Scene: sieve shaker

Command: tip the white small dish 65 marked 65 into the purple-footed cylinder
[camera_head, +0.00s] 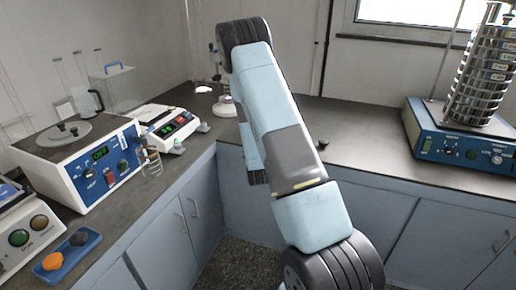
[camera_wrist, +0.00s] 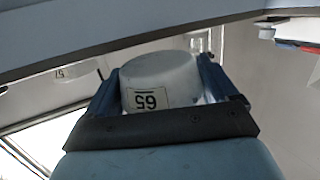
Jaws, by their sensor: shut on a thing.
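The white small dish marked 65 (camera_wrist: 158,72) is between the two fingers of my gripper (camera_wrist: 160,88) in the wrist view. My gripper is shut on it. The label reads upside down in that picture, and the inside of the dish does not show. In the head view my arm crosses the middle, and I cannot make out the dish there. Several tall clear cylinders (camera_head: 62,72) stand at the back left. Their feet are hidden behind other things, so I cannot tell which one is purple-footed.
A blue-fronted bath (camera_head: 85,165) and a white balance (camera_head: 165,125) stand on the left bench. A blue tray (camera_head: 65,262) with an orange and a dark lump lies in front. A sieve stack (camera_head: 482,75) stands on a blue shaker (camera_head: 455,143) at right. The corner bench has bare room.

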